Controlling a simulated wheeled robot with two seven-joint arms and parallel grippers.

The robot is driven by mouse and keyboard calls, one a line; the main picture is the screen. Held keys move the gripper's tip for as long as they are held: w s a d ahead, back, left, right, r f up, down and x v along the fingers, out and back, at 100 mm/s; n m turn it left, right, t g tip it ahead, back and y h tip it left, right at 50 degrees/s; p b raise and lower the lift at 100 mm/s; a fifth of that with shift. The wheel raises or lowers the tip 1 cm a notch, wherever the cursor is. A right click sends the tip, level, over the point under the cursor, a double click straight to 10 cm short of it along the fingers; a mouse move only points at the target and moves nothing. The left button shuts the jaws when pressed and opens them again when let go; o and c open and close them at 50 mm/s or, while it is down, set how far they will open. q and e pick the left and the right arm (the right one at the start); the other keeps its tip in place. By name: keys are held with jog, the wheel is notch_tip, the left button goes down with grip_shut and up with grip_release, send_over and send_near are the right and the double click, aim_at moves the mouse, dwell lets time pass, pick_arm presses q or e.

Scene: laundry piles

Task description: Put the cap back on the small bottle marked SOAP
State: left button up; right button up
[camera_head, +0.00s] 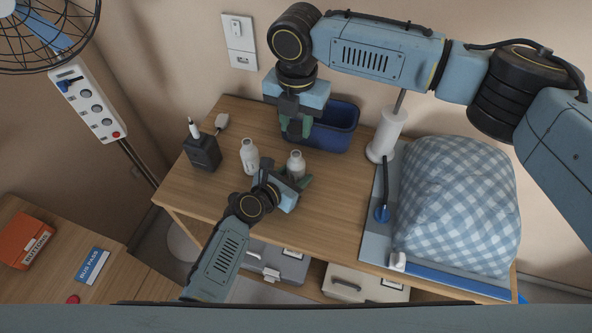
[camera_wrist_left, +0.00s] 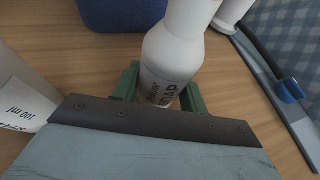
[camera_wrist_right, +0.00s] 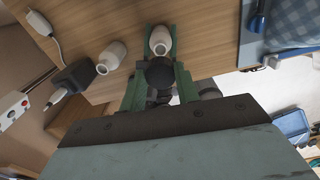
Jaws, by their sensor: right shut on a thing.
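The small white bottle marked SOAP (camera_head: 296,160) stands on the wooden table; its lettering shows in the left wrist view (camera_wrist_left: 172,82). My left gripper (camera_head: 297,181) is low at the bottle, with its green fingers (camera_wrist_left: 163,92) on either side of it. Whether they press on it is unclear. My right gripper (camera_head: 294,130) is above the table behind the bottle, pointing down. In the right wrist view it is shut on a dark round cap (camera_wrist_right: 158,72), which hides part of the view; a white bottle (camera_wrist_right: 160,38) shows beyond the cap.
Another white bottle (camera_head: 249,157), labelled 100 ml (camera_wrist_left: 20,95), stands left of the SOAP bottle. A blue bin (camera_head: 338,130) stands behind. A white holder (camera_head: 385,135) and a checked cloth bundle (camera_head: 458,205) take the right side.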

pick_arm(q)
grip_shut()
pick_arm(e)
send_over(296, 153)
jog(key=shift+f, duration=2.5)
jog(key=shift+f, duration=0.9)
jog(key=shift+f, duration=0.6)
